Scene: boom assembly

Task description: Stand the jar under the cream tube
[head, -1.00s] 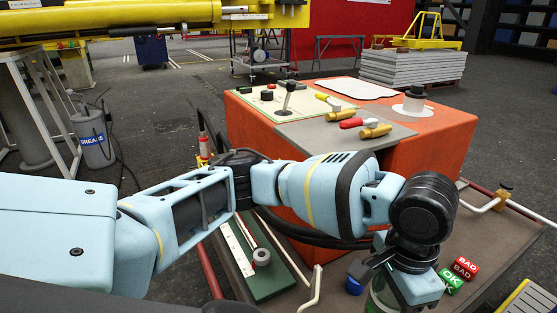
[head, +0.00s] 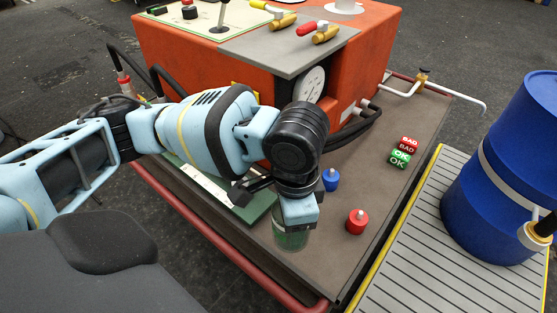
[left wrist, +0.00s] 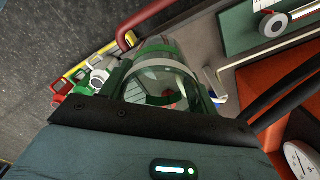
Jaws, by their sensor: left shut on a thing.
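My left gripper (head: 288,222) is shut on a clear, green-tinted glass jar (head: 291,240), which looks upright over the front of the grey-brown bench top. I cannot tell whether its base touches the bench. In the left wrist view the jar (left wrist: 165,72) fills the space ahead of the gripper, with its rim near the camera. A cream tube (head: 462,92) runs right from a brass valve at the bench's far right corner, and its end bends down. The jar is well to the left of and nearer than that tube end. My right gripper is not in view.
A blue knobbed piece (head: 331,179) and a red one (head: 357,221) stand close right of the jar. Several OK and BAD blocks (head: 405,150) lie farther right. An orange cabinet (head: 200,60) fills the back. A blue drum (head: 505,165) stands on a slatted platform (head: 400,270).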

